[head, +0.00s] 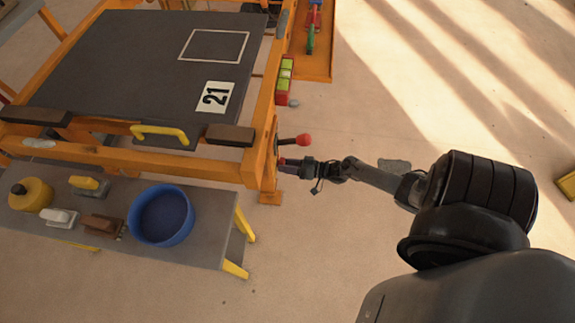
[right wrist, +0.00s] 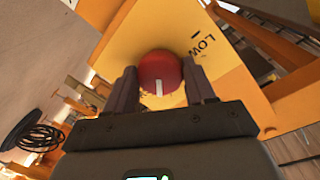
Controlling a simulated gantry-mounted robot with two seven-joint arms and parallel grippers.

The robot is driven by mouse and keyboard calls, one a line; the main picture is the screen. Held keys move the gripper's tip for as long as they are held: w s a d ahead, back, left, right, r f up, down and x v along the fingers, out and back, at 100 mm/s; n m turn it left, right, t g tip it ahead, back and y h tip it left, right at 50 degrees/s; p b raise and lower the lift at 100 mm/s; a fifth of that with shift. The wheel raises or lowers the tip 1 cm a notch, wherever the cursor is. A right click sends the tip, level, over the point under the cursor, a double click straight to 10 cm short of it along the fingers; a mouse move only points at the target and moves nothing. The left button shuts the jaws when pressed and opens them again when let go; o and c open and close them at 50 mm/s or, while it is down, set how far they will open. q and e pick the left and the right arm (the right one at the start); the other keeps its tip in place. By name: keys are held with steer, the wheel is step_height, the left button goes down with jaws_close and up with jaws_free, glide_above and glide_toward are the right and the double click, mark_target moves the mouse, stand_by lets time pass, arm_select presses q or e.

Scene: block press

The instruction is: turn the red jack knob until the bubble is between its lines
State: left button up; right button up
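The red jack knob (right wrist: 160,72) is round with a white mark, in front of an orange plate (right wrist: 220,60) lettered "LOW" in the right wrist view. My right gripper (right wrist: 160,85) has one dark finger on each side of it, and the knob fills the gap with no clear space on either side. In the head view my right gripper (head: 284,165) reaches the orange frame's right front leg from the right, and little of the knob shows. A bubble and its lines are not clearly visible. My left gripper is not in view.
A red ball-ended lever (head: 304,140) sticks out just above my gripper. A red housing with yellow-green windows (head: 285,82) sits on the frame's right side. A dark plate marked 21 (head: 130,60) lies on the frame. A blue bowl (head: 162,215) stands on a low bench.

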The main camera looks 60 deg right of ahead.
steer(key=o, duration=0.4)
steer(key=shift+s, duration=0.1)
steer(key=p+v, duration=0.2)
steer(key=v, duration=0.8)
steer(key=shift+s+d+p, duration=0.1)
steer(key=shift+s+p, duration=0.2)
steer(key=shift+p, duration=0.05)
